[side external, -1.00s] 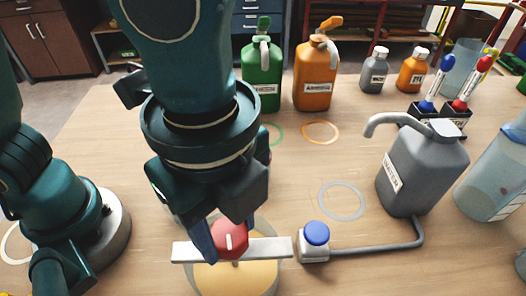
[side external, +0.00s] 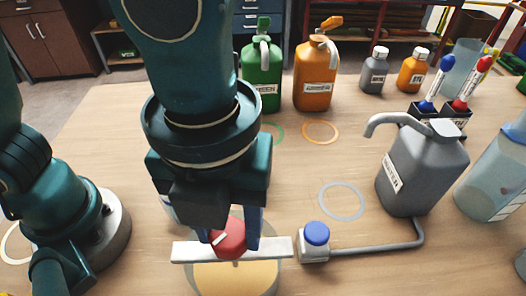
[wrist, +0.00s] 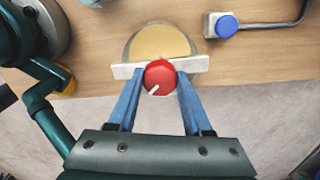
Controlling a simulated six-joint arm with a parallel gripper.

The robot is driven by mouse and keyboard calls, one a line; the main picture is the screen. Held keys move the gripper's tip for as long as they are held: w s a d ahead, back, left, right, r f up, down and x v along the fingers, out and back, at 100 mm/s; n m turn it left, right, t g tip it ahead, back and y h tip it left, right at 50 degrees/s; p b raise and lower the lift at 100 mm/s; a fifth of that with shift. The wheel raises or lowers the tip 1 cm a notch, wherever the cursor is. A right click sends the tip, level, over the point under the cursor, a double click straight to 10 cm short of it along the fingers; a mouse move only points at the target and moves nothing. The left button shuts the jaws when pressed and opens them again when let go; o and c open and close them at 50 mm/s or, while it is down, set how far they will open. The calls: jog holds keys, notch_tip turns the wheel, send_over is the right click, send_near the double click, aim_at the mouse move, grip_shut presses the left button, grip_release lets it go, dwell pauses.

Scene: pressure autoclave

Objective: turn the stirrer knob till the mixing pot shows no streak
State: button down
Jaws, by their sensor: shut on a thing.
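The red stirrer knob (side external: 229,240) sits on a white bar (side external: 272,247) across the mixing pot (side external: 275,281). In the wrist view the knob (wrist: 160,78) shows a white mark pointing to the lower left. My gripper (side external: 231,238) has its blue fingers on either side of the knob, shut on it; both fingers also show in the wrist view (wrist: 159,84). The pot holds a yellowish-tan content (wrist: 160,42) that looks even, with no clear streak in the part I see. The bar, knob and gripper hide part of the pot.
A white block with a blue button (side external: 316,234) stands right of the pot, joined by a pipe to a grey jug (side external: 425,170). Green (side external: 266,82) and orange (side external: 314,78) jugs stand at the back. Coloured rings mark clear table between.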

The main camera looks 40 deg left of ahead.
aim_at(228, 231)
jog(key=m, duration=0.5)
jog(key=shift+r+m, duration=0.1)
jog(key=shift+m, duration=0.2)
dwell(0.4)
jog(key=shift+c, duration=1.6)
grip_release()
jog(key=shift+r, duration=2.55)
